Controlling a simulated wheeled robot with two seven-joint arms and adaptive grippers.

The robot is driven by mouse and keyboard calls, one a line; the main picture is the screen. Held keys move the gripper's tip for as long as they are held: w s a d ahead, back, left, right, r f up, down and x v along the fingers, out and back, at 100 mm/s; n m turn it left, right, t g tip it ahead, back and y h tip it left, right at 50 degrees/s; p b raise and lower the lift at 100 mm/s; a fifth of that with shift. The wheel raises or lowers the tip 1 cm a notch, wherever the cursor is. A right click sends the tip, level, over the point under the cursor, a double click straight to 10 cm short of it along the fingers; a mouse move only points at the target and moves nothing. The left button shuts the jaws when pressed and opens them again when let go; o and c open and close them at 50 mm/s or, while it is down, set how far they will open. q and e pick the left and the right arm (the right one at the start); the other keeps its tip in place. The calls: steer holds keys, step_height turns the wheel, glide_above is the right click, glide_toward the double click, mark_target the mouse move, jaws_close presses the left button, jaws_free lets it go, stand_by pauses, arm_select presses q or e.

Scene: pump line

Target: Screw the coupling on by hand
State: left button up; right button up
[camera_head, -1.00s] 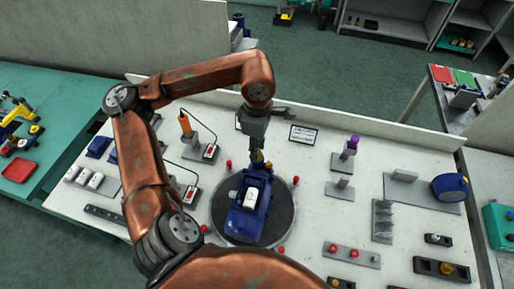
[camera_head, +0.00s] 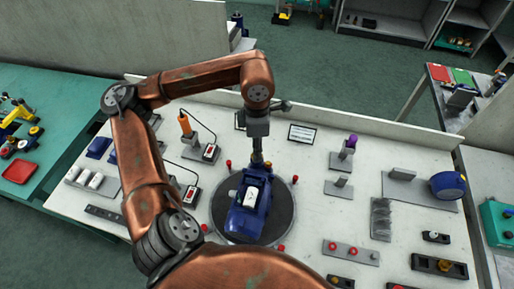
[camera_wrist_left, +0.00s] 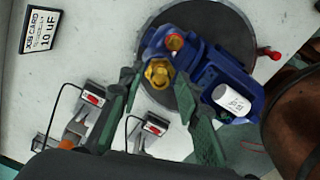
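A blue pump (camera_head: 246,212) with a white label box (camera_head: 252,194) sits on a dark round turntable (camera_head: 286,222) in the middle of the bench. In the left wrist view the blue pump (camera_wrist_left: 222,76) carries a brass-yellow coupling or fitting (camera_wrist_left: 158,73) and a second brass fitting with a red centre (camera_wrist_left: 175,42). My left gripper (camera_head: 257,158) points down at the pump's far end. In the wrist view its green fingers (camera_wrist_left: 157,82) are apart, with the yellow fitting showing between the tips. I cannot tell whether they touch it. My right gripper is out of view.
Red knobs (camera_head: 281,247) stand around the turntable. A job card (camera_head: 303,134) stands behind it. Left are an orange-handled tool on a stand (camera_head: 185,125) and wired switch boxes (camera_head: 210,152). Right are a purple-topped holder (camera_head: 351,143) and a blue round unit (camera_head: 448,185).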

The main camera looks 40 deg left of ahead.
arm_select(q)
steer(key=n, duration=0.3)
steer(key=shift+c, duration=0.2)
jaws_close()
stand_by(0.4)
steer(key=m, duration=0.2)
steer(key=shift+m, duration=0.6)
